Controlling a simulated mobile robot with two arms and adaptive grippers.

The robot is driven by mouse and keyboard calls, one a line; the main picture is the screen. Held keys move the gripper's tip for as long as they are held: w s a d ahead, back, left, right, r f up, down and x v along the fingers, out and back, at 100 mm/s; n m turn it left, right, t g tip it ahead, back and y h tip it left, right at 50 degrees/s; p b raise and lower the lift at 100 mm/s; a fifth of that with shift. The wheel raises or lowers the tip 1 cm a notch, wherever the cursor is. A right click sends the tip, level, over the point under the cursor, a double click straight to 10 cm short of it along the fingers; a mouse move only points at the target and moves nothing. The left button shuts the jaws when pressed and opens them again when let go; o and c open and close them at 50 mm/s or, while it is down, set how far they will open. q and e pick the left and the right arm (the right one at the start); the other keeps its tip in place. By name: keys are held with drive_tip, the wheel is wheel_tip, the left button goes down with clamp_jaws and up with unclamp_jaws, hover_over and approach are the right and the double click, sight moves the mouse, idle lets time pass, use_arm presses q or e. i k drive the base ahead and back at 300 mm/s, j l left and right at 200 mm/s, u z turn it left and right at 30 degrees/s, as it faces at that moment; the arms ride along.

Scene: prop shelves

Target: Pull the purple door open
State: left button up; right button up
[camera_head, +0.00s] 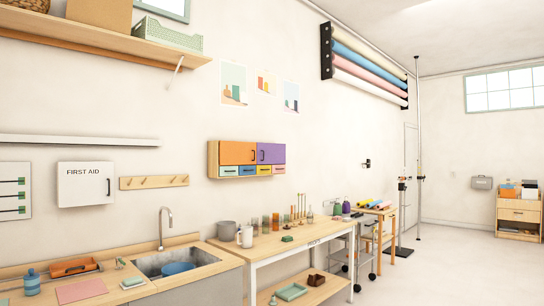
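The purple door (271,153) is the right-hand door of a small wall cabinet (213,160) with a light wood frame. It looks closed, with a dark handle near its left edge. An orange door (238,153) is beside it on the left, and it looks closed too. Below the doors is a row of several small coloured drawers. The cabinet hangs on the white wall above a workbench, at mid-height in the head view. Neither of my grippers shows in this view.
The workbench (318,237) below the cabinet holds a white jug (245,237), a grey pot and several jars and bottles. A sink (180,262) with a tap is to its left. A first aid box (86,184) hangs further left. Open floor (450,265) lies at the right.

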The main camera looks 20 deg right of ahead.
sight(267, 153)
drive_tip(key=i+l+z, duration=0.3)
drive_tip(key=i, duration=0.15)
drive_tip(key=i+z, duration=0.25)
drive_tip(key=i, duration=0.25)
